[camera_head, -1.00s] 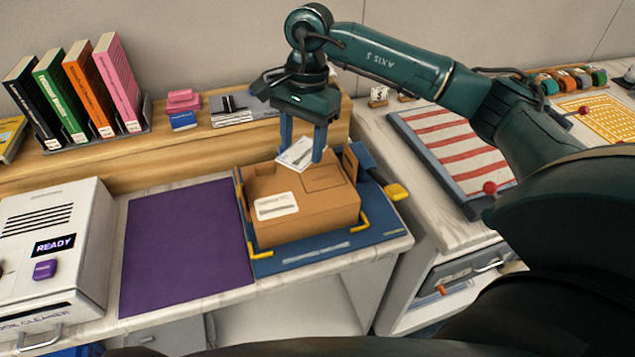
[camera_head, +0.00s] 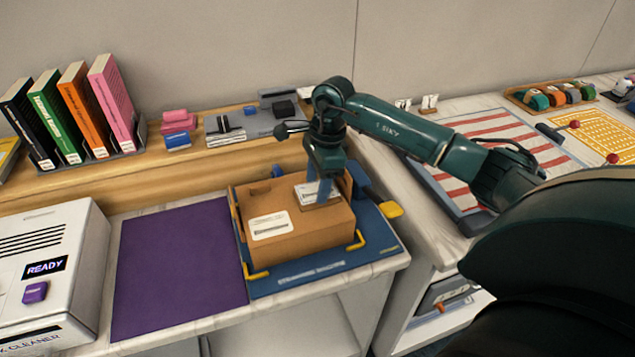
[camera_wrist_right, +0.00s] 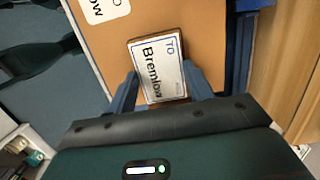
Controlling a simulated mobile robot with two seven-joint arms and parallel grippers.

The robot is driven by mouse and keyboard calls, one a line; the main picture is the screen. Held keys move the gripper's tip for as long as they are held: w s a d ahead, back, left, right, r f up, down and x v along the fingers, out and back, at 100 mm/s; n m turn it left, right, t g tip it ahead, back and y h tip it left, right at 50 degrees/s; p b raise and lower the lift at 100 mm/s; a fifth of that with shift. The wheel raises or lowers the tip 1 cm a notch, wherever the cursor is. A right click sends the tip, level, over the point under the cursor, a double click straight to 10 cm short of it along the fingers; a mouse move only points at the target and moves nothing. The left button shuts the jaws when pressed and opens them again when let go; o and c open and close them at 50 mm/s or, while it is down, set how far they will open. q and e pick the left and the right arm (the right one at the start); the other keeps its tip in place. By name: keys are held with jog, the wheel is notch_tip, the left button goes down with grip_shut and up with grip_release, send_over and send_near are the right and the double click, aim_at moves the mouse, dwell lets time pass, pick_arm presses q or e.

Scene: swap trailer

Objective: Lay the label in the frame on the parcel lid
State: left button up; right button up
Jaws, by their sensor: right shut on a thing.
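The brown parcel (camera_head: 300,247) sits on a blue base with yellow corner brackets. My right gripper (camera_head: 323,194) points down over the right part of its lid and is shut on the white label (camera_head: 306,191). In the right wrist view the label (camera_wrist_right: 160,68), printed "TO Bremlow", lies between the fingertips (camera_wrist_right: 160,76) over the brown lid (camera_wrist_right: 205,30). A dark brown edge shows along its top and left sides. The frame outline is not clearly visible around it. I cannot tell whether the label touches the lid. My left gripper is not in view.
Another white label (camera_head: 270,225) is on the lid's left front. A purple mat (camera_head: 180,265) lies left of the blue base (camera_head: 325,277), beside a white machine reading "READY" (camera_head: 45,268). A wooden shelf with books stands behind. A striped panel (camera_head: 480,160) is at right.

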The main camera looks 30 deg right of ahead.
jog(key=shift+f, duration=0.5)
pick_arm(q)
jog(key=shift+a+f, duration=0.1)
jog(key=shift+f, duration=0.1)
pick_arm(e)
jog(key=shift+f, duration=0.1)
